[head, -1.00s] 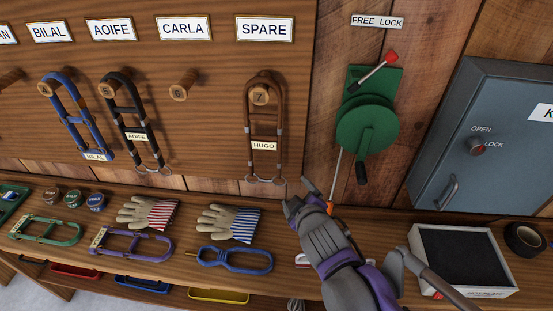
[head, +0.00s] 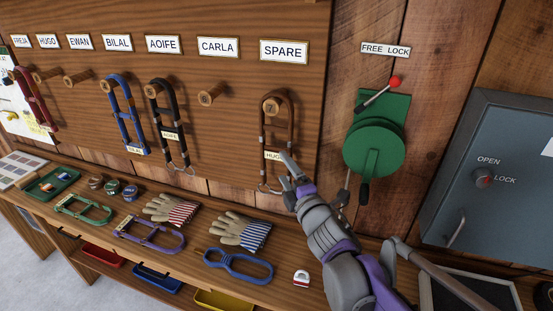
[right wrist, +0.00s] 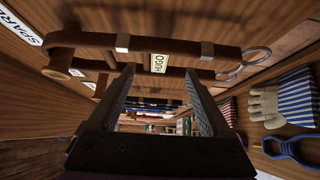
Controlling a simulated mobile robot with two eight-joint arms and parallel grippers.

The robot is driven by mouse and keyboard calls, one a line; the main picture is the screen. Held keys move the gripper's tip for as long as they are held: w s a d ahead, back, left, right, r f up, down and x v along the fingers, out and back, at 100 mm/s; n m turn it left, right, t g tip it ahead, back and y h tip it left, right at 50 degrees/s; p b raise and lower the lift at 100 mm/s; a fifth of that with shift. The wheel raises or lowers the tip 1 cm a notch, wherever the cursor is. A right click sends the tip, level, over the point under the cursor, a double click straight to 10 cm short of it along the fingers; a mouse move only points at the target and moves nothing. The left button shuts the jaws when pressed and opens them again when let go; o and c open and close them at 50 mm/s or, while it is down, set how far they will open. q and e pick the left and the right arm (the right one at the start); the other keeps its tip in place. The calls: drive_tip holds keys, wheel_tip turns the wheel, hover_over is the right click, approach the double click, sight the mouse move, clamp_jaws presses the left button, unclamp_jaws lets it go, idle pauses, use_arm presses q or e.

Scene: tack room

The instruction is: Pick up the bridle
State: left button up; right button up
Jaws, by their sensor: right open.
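A brown bridle (head: 290,120) with a HUGO tag hangs on peg 7 under the SPARE sign. In the right wrist view the bridle (right wrist: 100,40) runs across the picture, its tag just past the fingertips. My right gripper (head: 288,178) is open at the bridle's lower right, by the tag. In the right wrist view its two fingers (right wrist: 160,75) are apart and point at the bridle; I cannot tell whether they touch it. A blue bridle (head: 128,125), a black bridle (head: 155,110) and a dark red bridle (head: 40,106) hang further left. My left gripper is out of view.
Below, the bench holds a green bridle (head: 70,206), a purple bridle (head: 135,236), striped gloves (head: 256,236) and a blue looped strap (head: 215,272). A green lever winch (head: 372,150) and a grey cabinet (head: 500,140) are to the right. Pegs under CARLA, HUGO and EWAN are bare.

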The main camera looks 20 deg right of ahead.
sight(277, 151)
drive_tip(key=w, duration=0.7)
drive_tip(key=shift+a+r, duration=0.15)
drive_tip(key=shift+r, duration=0.15)
clamp_jaws()
idle(1.1)
